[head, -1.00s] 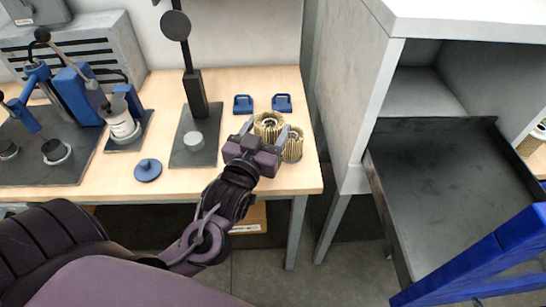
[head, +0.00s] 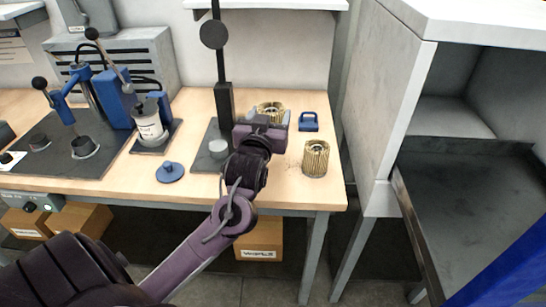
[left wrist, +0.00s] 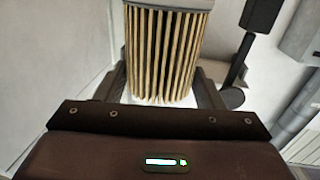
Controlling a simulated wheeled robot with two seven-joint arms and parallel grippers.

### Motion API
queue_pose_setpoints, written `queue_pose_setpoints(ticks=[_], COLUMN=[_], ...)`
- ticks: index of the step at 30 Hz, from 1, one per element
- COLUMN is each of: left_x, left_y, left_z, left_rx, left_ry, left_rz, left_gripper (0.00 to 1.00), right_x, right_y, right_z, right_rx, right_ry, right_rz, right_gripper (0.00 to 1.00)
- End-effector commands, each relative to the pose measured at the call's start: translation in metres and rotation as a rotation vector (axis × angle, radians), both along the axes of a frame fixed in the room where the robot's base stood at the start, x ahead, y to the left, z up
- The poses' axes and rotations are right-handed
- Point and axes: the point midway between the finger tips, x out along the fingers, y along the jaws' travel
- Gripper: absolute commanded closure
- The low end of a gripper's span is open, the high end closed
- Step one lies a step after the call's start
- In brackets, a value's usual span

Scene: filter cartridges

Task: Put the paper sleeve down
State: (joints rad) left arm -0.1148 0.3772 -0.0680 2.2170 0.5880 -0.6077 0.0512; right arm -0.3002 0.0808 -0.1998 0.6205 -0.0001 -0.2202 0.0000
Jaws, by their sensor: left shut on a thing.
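A pleated tan paper sleeve (head: 270,108) is in my left gripper (head: 264,118), over the back part of the bench right of the black stand. In the left wrist view the sleeve (left wrist: 166,50) is upright between the fingers, with a grey rim at its top. The gripper is shut on it. Its lower part is hidden in the head view, and I cannot tell how far it is above the bench. A second pleated sleeve (head: 315,158) stands upright on the bench near the right edge, apart from the gripper. My right gripper is not in view.
The black stand (head: 224,105) with a round disc is just left of my gripper. A blue block (head: 308,121) sits to its right. A blue knobbed cap (head: 170,172) and a blue press (head: 120,98) are at left. The bench front (head: 275,185) is clear.

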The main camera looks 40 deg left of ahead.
Motion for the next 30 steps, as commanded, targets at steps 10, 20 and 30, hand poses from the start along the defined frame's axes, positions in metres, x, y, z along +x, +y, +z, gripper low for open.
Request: queue_pose_setpoints(ticks=[10,20,30], left_x=[0.000,0.000,0.000], left_y=[0.000,0.000,-0.001], left_z=[-0.069,-0.110,-0.115], left_rx=[0.000,0.001,0.000], left_ry=[0.000,0.001,-0.002], left_rz=[-0.001,-0.001,-0.001], left_gripper=[0.64,0.64,0.64], right_x=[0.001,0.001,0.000], right_y=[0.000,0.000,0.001], right_z=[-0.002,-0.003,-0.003], right_rx=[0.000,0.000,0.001], right_ry=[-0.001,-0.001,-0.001], right_rz=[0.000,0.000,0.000], right_gripper=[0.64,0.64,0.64])
